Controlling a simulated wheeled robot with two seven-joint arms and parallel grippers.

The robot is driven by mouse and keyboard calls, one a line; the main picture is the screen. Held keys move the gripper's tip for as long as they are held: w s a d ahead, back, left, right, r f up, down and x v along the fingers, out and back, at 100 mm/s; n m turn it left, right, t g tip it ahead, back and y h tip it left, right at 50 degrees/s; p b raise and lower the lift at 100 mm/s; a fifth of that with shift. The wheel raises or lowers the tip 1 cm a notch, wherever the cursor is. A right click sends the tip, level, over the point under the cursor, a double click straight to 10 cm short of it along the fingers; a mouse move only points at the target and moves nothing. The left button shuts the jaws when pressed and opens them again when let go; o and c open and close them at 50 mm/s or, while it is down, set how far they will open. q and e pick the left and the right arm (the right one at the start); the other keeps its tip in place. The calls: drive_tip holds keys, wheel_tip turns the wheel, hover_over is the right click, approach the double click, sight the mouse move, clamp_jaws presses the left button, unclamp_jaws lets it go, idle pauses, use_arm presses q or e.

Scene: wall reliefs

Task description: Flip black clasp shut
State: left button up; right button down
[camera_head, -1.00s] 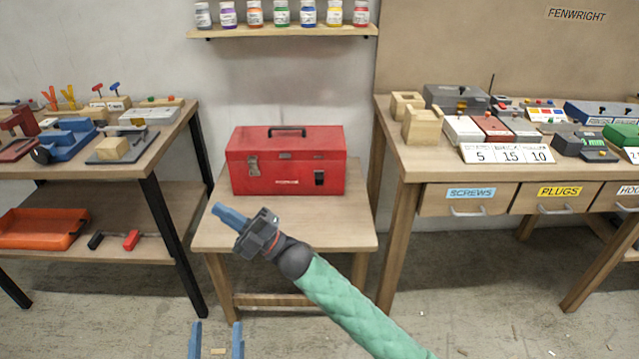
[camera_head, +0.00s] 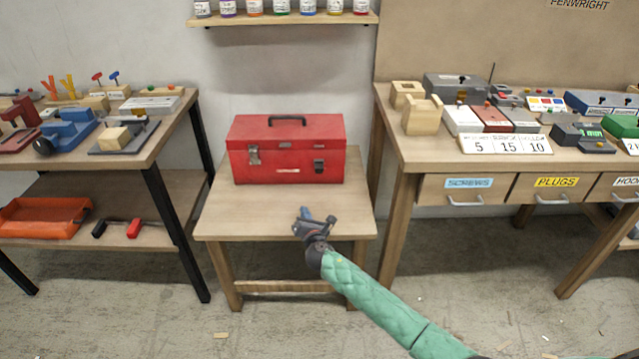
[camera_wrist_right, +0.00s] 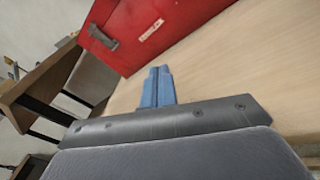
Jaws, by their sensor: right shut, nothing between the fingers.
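A red toolbox (camera_head: 287,150) stands on a low wooden table, its lid down. The black clasp (camera_head: 319,166) is on the right of its front; whether it is flipped open or shut is too small to tell. A silver clasp (camera_head: 254,155) is on the left of the front, and it also shows in the right wrist view (camera_wrist_right: 102,38). My right gripper (camera_head: 305,213) is in front of the toolbox over the table's front part, apart from both clasps. Its blue fingers are together and empty in the right wrist view (camera_wrist_right: 160,72). My left gripper is out of view.
The low wooden table (camera_head: 225,211) has bare room in front of the toolbox. A bench with drawers (camera_head: 405,150) stands to the right and a shelved bench (camera_head: 150,150) to the left. A shelf of jars (camera_head: 285,19) hangs above.

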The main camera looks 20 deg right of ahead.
sight(319, 168)
drive_tip(key=d+h, duration=0.1)
drive_tip(key=d+n+h, duration=0.1)
drive_tip(key=d+h, duration=0.1)
drive_tip(key=d, duration=0.1)
drive_tip(key=shift+s+r+n+h, duration=0.1)
drive_tip(key=shift+s+n+h, duration=0.15)
drive_tip(key=shift+n+h, duration=0.05)
drive_tip(key=shift+s+d+n+h, duration=0.15)
drive_tip(key=shift+d+n+h, duration=0.15)
drive_tip(key=shift+d+h, duration=0.2)
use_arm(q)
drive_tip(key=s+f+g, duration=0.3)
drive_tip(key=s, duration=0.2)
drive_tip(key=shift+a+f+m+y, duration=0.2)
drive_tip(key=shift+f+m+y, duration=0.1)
use_arm(e)
drive_tip(key=shift+n, duration=0.4)
